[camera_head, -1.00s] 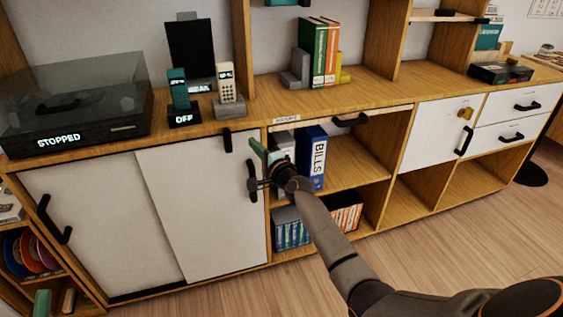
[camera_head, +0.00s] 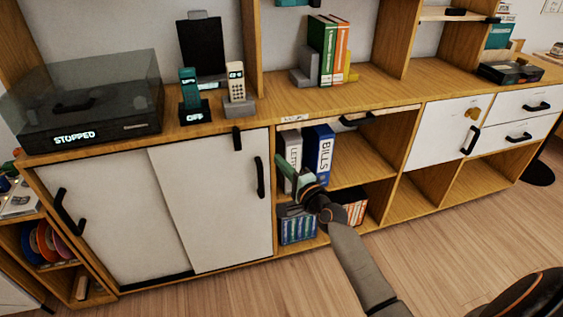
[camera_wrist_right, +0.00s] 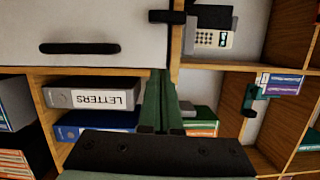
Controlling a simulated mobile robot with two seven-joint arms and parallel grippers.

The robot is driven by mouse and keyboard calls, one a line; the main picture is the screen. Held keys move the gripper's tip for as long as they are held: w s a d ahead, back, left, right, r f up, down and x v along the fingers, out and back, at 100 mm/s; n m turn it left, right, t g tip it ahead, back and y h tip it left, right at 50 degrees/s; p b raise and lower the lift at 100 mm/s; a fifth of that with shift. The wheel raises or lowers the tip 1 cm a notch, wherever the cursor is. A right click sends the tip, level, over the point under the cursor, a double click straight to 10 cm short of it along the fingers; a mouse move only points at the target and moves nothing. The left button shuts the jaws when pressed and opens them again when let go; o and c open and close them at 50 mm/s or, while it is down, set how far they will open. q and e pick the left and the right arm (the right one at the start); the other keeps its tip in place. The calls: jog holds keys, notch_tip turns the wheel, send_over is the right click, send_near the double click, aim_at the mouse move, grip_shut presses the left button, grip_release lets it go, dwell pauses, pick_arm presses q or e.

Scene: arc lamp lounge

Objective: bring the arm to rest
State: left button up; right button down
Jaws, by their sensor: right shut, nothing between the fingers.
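My right arm enters from the bottom right in the head view. Its right gripper (camera_head: 281,161) is shut and empty, with green fingers in front of the open shelf bay. In the right wrist view the fingers (camera_wrist_right: 163,85) lie together. The gripper stands apart from the white sliding door (camera_head: 211,205) and its black handle (camera_head: 260,177), to the handle's right. The fingers partly cover the grey LETTERS binder (camera_head: 292,148); I cannot tell whether they touch it. My left gripper is not in view.
The blue BILLS binder (camera_head: 320,150) stands beside the LETTERS binder. Blue boxes (camera_head: 297,230) and orange-spined books (camera_head: 355,208) sit on the lower shelf. The record player (camera_head: 90,110) and phones (camera_head: 237,85) stand on the cabinet top. The wooden floor (camera_head: 240,290) in front is clear.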

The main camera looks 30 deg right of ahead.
dwell(0.5)
jog(key=s+a+f+n+g+y, duration=0.1)
jog(key=s+a+n+y, duration=0.1)
jog(key=s+a+n, duration=0.8)
jog(key=s+a+f+n+g+y, duration=0.1)
jog(key=s+a+n+y, duration=0.1)
jog(key=s+a+n, duration=0.85)
pick_arm(q)
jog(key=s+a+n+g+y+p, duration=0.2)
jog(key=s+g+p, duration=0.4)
jog(key=p, duration=1.6)
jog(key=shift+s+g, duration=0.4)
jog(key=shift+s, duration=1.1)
pick_arm(e)
jog(key=s+d+g+h, duration=0.2)
jog(key=s+d+g, duration=0.3)
jog(key=s, duration=0.5)
jog(key=shift+s+g, duration=0.25)
jog(key=shift+g, duration=0.65)
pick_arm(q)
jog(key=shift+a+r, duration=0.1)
